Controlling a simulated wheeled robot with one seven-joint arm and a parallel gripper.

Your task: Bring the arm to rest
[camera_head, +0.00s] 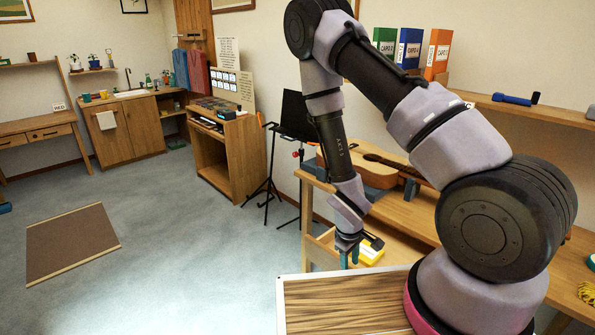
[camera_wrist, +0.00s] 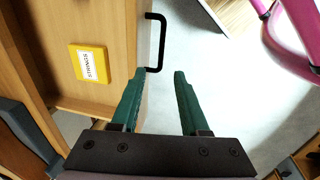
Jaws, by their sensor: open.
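My arm rises from its base at the right of the head view, bends at the top and reaches down to the bench. My gripper (camera_head: 348,258) points downward beside the front of the workbench. In the wrist view my gripper (camera_wrist: 159,78) has its two green fingers apart, with nothing between them. A black bar handle (camera_wrist: 155,42) on a wooden drawer front is just beyond the left fingertip; I cannot tell whether they touch. A yellow box (camera_wrist: 88,64) labelled STRINGS lies in what looks like the pulled-out drawer, and it also shows in the head view (camera_head: 371,254).
A guitar (camera_head: 365,168) lies on the bench (camera_head: 425,212) behind my arm. Binders (camera_head: 410,48) and a blue torch (camera_head: 511,99) are on the shelf above. A black music stand (camera_head: 293,117) stands left of the bench. The floor (camera_head: 185,225) at left is clear around a brown mat (camera_head: 72,240).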

